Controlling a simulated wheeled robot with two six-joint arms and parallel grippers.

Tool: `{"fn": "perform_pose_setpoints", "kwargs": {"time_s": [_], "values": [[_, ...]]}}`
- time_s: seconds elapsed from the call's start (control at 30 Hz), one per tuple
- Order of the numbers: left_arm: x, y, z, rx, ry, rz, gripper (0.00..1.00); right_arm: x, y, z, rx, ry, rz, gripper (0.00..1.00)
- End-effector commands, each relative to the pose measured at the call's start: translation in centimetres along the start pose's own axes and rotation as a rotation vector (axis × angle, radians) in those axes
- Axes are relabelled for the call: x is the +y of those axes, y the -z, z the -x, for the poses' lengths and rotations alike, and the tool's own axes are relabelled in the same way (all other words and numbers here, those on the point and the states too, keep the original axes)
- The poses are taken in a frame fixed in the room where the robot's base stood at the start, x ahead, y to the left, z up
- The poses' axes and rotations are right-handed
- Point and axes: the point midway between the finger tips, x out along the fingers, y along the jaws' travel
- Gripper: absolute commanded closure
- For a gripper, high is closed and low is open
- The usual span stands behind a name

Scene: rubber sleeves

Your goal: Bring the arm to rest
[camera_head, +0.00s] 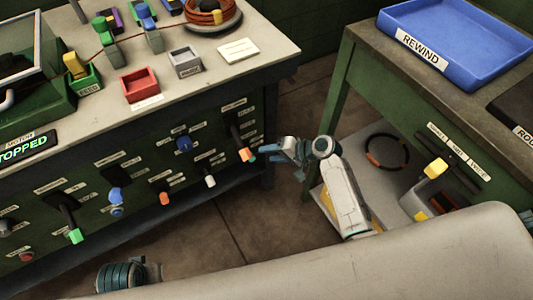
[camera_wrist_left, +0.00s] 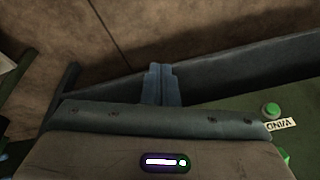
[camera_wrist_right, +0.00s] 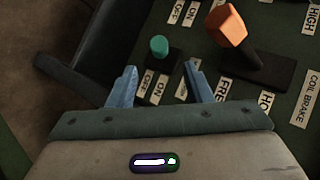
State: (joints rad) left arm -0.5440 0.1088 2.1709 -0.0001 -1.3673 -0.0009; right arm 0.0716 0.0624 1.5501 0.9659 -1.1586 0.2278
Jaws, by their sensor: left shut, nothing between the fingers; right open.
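My right gripper (camera_head: 272,156) is in front of the right end of the control panel, close to the orange-tipped lever (camera_head: 246,154). In the right wrist view, the right gripper (camera_wrist_right: 160,84) has its blue fingers apart, with nothing held. A teal knob (camera_wrist_right: 159,47) shows beyond the gap, and the orange lever (camera_wrist_right: 228,26) is up and to the right. In the left wrist view, my left gripper (camera_wrist_left: 162,80) has its fingers together and empty, in front of the dark lower edge of the bench. Its fingers are out of the head view.
The green control bench (camera_head: 225,70) fills the left, with several knobs and levers on its front. At the right, a second bench holds a blue REWIND tray (camera_head: 450,45); a dark ring (camera_head: 387,150) lies on its lower shelf. Bare floor (camera_head: 230,220) lies between them.

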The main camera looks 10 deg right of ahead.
Motion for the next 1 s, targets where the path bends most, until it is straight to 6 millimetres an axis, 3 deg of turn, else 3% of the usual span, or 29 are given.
{"fn": "perform_pose_setpoints", "kwargs": {"time_s": [0.77, 0.87, 0.97, 1.0], "values": [[0.0, 0.2, 0.4, 0.005, 0.000, 0.000, 1.00, 0.1, -0.1, -0.1, 0.001, -0.003, -0.001, 0.54], [-0.1, 0.4, -0.2, 0.005, 0.000, 0.001, 1.00, 1.8, -0.6, -0.2, 0.009, -0.043, -0.007, 0.54], [-0.2, -0.4, -3.2, -0.018, 0.000, 0.004, 1.00, 5.9, -2.0, -0.3, 0.029, -0.142, -0.013, 0.54], [-0.2, -0.8, -4.5, -0.025, 0.000, 0.006, 1.00, 8.2, -2.9, -0.2, 0.037, -0.198, -0.012, 0.54]]}}
